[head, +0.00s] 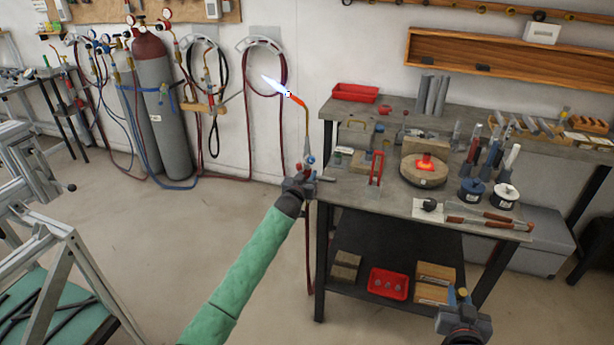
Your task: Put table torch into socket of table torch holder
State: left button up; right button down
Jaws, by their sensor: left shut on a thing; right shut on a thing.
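The lit table torch (307,140) stands upright in my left gripper (301,184), at the left edge of the workbench. Its brass neck bends left, to an orange-red tip with a pale blue-white flame pointing up and left. My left gripper is shut on the torch's lower body. A red upright bracket beside a wooden block (362,170) stands on the bench to the right of the torch; I cannot tell if this is the table torch holder, and no socket is clear.
The bench (395,205) bears a round block with a glowing red piece (425,166), tins (472,192), tools and a red tray (355,93). Gas cylinders (160,110) and hoses stand behind left. A metal frame (55,260) is at the left. Floor between is clear.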

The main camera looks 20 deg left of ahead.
pick_arm(q)
jog(key=o, duration=1.1)
jog(key=shift+o, duration=0.2)
jog(key=shift+f, duration=0.15)
pick_arm(e)
jog(key=shift+f, duration=0.2)
pick_arm(q)
jog(key=s+b, duration=0.2)
jog(key=s, duration=1)
jog(key=shift+a, duration=0.15)
pick_arm(e)
jog(key=shift+f, duration=0.9)
